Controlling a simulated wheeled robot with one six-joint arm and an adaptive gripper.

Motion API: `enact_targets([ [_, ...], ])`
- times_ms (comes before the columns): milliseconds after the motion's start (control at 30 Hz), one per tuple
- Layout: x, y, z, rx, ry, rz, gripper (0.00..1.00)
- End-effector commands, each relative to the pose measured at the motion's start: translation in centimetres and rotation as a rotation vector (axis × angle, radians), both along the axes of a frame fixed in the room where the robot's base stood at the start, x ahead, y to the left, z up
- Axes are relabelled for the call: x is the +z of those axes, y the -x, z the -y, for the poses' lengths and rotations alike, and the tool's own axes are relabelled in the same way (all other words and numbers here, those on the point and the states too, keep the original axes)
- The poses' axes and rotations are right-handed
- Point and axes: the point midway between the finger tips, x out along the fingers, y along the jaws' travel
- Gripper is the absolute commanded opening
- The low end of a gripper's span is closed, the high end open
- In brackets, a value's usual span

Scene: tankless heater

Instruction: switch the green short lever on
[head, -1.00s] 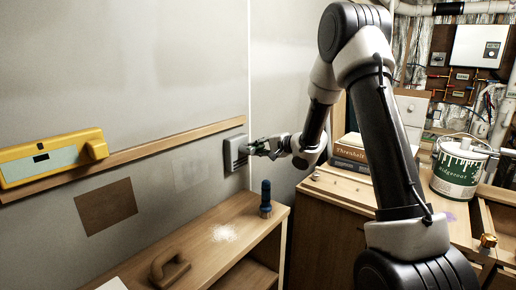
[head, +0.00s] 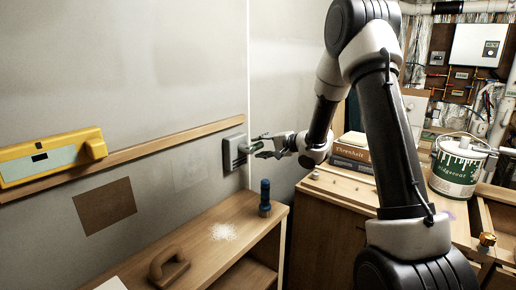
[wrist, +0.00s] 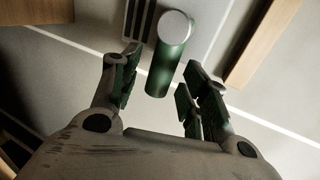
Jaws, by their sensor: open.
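The green short lever (wrist: 172,58) is a green cylinder with a pale grey round end, in the wrist view. It stands out from a grey slatted plate (head: 234,153) on the wall. In the head view my gripper (head: 262,147) is just right of this plate and hides part of the lever. In the wrist view my gripper (wrist: 158,80) is open, its fingers on either side of the lever's lower end, with a gap on each side. Whether either finger touches the lever cannot be told.
A wooden rail (head: 150,148) runs along the wall to the plate, with a yellow level (head: 52,158) on it. A blue-handled tool (head: 265,198) stands on the bench below.

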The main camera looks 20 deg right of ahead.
Motion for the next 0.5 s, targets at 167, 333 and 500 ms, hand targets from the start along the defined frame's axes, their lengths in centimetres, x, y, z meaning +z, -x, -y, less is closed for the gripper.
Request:
enact_targets([
  [167, 1.3, 3.2, 2.6, -0.005, 0.001, 0.000, 0.45],
  [333, 2.3, 5.8, 4.4, -0.005, 0.000, -0.001, 0.45],
  [500, 2.8, 7.1, 5.3, -0.003, 0.000, -0.001, 0.45],
])
